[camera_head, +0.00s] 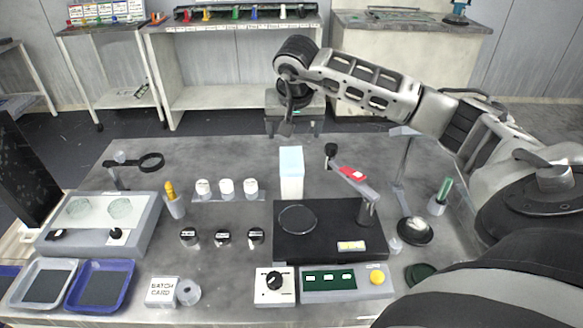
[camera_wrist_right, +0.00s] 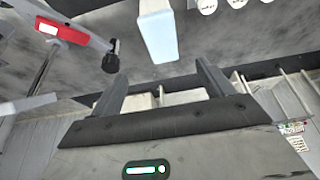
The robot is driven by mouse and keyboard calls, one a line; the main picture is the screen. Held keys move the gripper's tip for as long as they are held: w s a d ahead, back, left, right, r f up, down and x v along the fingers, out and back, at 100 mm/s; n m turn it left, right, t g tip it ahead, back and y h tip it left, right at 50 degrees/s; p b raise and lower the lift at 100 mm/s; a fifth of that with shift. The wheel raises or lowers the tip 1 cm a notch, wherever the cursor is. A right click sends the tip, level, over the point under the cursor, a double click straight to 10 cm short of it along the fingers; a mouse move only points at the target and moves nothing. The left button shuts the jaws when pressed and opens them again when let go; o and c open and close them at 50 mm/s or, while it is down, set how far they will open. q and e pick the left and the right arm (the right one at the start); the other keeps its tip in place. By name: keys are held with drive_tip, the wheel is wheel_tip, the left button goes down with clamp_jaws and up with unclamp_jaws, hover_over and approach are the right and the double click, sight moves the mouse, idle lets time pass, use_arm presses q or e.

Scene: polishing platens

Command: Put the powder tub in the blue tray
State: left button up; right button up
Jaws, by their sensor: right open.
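The blue tray (camera_head: 128,292) with a dark floor lies at the front left of the table, and it looks empty. Three small white tubs (camera_head: 227,187) stand in a row mid-table. I cannot read their labels, so I cannot tell which is the powder tub; parts of them also show at the top of the wrist view (camera_wrist_right: 207,5). My right gripper (camera_head: 292,130) is over the far edge of the table, beyond the tall white box. In the wrist view its two fingers (camera_wrist_right: 160,88) are apart with nothing held between them. My left gripper is not in view.
A tall white box with a pale blue top (camera_head: 291,178) stands between my right gripper and the table's front; it also shows in the wrist view (camera_wrist_right: 158,28). A pale tray (camera_head: 20,298) adjoins the blue one.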

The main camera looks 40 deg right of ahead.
sight(291, 158)
drive_tip(key=x, duration=0.9)
drive_tip(key=p+x, duration=0.1)
drive_tip(key=x, duration=0.3)
drive_tip(key=shift+s+a+f, duration=0.1)
drive_tip(key=shift+a, duration=0.2)
drive_tip(key=shift+f, duration=0.1)
drive_tip(key=shift+f, duration=0.2)
clamp_jaws()
drive_tip(key=shift+d+r, duration=0.1)
